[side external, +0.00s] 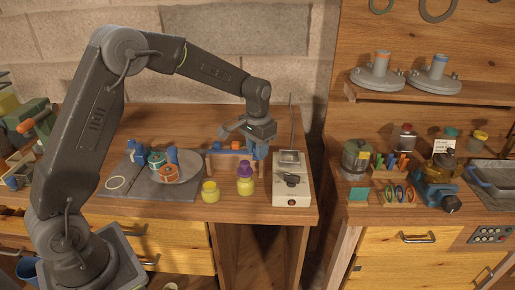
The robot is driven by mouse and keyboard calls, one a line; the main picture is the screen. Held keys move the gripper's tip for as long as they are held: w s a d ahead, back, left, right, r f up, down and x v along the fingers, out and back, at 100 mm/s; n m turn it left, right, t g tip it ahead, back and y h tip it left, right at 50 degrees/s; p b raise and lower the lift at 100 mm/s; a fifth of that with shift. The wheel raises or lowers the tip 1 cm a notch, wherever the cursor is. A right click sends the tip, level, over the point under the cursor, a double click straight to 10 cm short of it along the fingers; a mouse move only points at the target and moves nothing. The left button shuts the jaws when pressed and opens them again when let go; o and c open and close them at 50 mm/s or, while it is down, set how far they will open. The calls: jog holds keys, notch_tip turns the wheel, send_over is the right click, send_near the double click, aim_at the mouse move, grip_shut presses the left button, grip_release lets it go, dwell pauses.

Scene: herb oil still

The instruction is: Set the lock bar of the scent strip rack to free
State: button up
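A small wooden rack (226,164) stands near the back of the left bench, with blue and orange pieces along its top. I cannot tell whether it is the scent strip rack, and I cannot make out a lock bar on it. My gripper (258,153) points down at the right end of this rack, close to it. Its fingers are too small and overlapped to tell whether they are open or touching anything. Another small wooden rack (386,173), holding coloured upright pieces, stands on the right bench.
A yellow jar (210,192) and a purple-capped yellow bottle (245,181) stand in front of the left rack. A white box with a dark knob (291,190) stands to the right. A grey board (140,184) with round parts lies left. A gap separates the benches.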

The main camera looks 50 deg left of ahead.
grip_shut()
jog(key=shift+s+d, duration=0.75)
jog(key=shift+o, duration=2.3)
grip_release()
notch_tip(320, 180, up, 14)
